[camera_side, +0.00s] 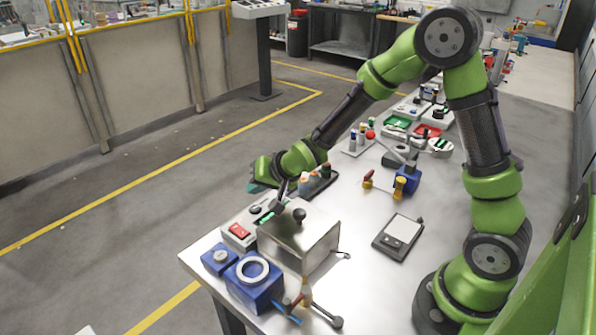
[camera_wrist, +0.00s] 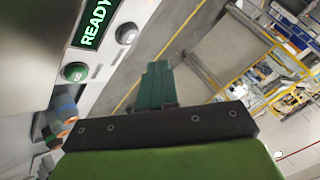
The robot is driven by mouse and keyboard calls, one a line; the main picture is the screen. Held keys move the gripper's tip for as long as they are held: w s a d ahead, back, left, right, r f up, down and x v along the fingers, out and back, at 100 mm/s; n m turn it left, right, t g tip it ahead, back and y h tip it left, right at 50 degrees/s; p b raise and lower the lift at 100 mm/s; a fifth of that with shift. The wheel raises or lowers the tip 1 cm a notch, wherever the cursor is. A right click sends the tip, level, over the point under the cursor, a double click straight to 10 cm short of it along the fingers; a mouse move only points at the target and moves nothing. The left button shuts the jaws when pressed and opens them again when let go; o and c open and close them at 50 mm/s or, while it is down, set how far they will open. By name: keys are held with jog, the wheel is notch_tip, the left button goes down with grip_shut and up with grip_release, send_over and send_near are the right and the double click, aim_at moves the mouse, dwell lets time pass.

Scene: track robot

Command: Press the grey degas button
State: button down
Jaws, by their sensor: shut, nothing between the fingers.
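The wrist view shows part of this panel with a lit green READY display (camera_wrist: 94,22). A round grey button (camera_wrist: 127,33) sits beside the display, and a round green button (camera_wrist: 75,72) lies below it. No degas label is readable. My gripper (camera_wrist: 158,68) is shut and empty, its teal fingers apart from the grey button. In the side view my gripper (camera_side: 258,186) hangs above and behind the panel.
The metal box (camera_side: 312,240) with a black knob stands right beside the panel. A dark rack with small bottles (camera_side: 318,180) is close to my wrist. Blue blocks (camera_side: 254,278) stand in front. A scale (camera_side: 398,236) lies right; the table between is partly clear.

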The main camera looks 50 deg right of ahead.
aim_at(259, 209)
jog(key=shift+f, duration=1.35)
dwell(1.1)
jog(key=shift+f, duration=0.45)
